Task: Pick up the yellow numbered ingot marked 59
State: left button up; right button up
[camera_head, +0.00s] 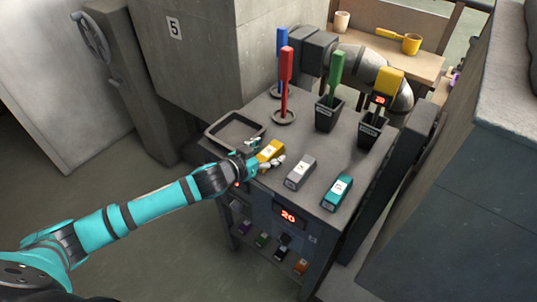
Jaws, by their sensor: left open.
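A yellow ingot (270,150) with a white label lies on the dark table top (259,193), left of a grey ingot (300,172) and a teal ingot (336,192), each with a label. The numbers on the labels are too small to read. My left gripper (265,157) is open at the yellow ingot, its fingers beside the ingot's near and left side. I cannot tell if they touch it. The gripper hides part of the ingot. My right gripper is not in view.
An empty dark tray (211,135) sits left of the gripper. Red (286,72), blue (281,48), green (336,72) and yellow (390,82) handled tools stand behind the ingots. Small coloured pieces lie on a lower shelf (262,253). Grey blocks flank the table.

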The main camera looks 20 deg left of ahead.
pick_arm(q)
grip_shut()
jog(key=shift+r, duration=0.1)
dwell(0.4)
